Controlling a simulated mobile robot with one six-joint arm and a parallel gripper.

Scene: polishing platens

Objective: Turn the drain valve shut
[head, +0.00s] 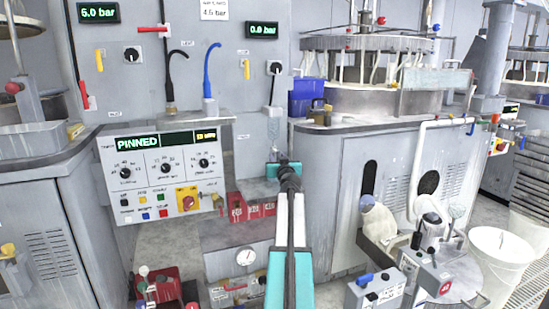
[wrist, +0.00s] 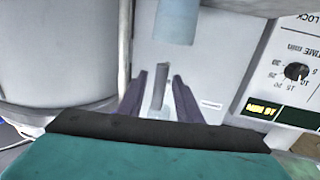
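A slim grey lever-like piece (wrist: 160,85) stands between my gripper's two dark purple fingers in the wrist view, with a pale translucent part beside it. I cannot tell for sure that it is the drain valve's handle. My gripper (wrist: 158,88) is open around this piece, with gaps showing at both sides. In the head view my gripper (head: 277,158) is at the grey wall panel, just below a clear hanging fitting (head: 273,118). My wrist and arm hide what lies directly behind them there.
A control box (head: 165,170) reading "PINNED" is left of my gripper. A blue bin (head: 305,97) and the grey machine cabinet (head: 330,190) stand to the right. Red containers (head: 250,208) sit below. In the wrist view a blue-grey cylinder (wrist: 177,20) is close to the fingers.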

